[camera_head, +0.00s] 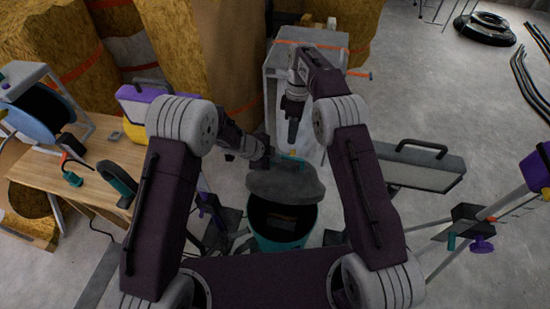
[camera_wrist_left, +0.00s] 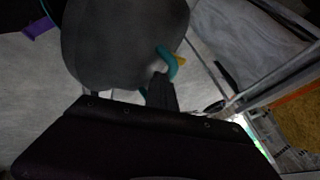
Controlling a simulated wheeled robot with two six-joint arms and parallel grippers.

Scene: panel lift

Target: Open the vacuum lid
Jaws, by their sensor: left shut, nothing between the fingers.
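The vacuum is a teal round bucket (camera_head: 283,241) on the floor in front of me, with its dark inside showing from above. Its grey lid (camera_head: 285,184) stands tilted up at the far side of the bucket mouth. In the left wrist view the lid (camera_wrist_left: 120,40) fills the upper left, with a teal handle (camera_wrist_left: 168,62) at its edge. My left gripper (camera_head: 266,158) is shut and empty, just beyond the lid's upper edge; its dark finger (camera_wrist_left: 160,92) shows close to the handle. My right gripper (camera_head: 293,132) points down above and behind the lid; its finger gap is not clear.
A wooden table (camera_head: 92,170) with a blue cable reel (camera_head: 38,112) is at the left. A grey cabinet (camera_head: 305,62) stands behind the vacuum. A pale case (camera_head: 420,168) and tripod legs (camera_head: 500,207) are at the right. Open concrete floor lies at the upper right.

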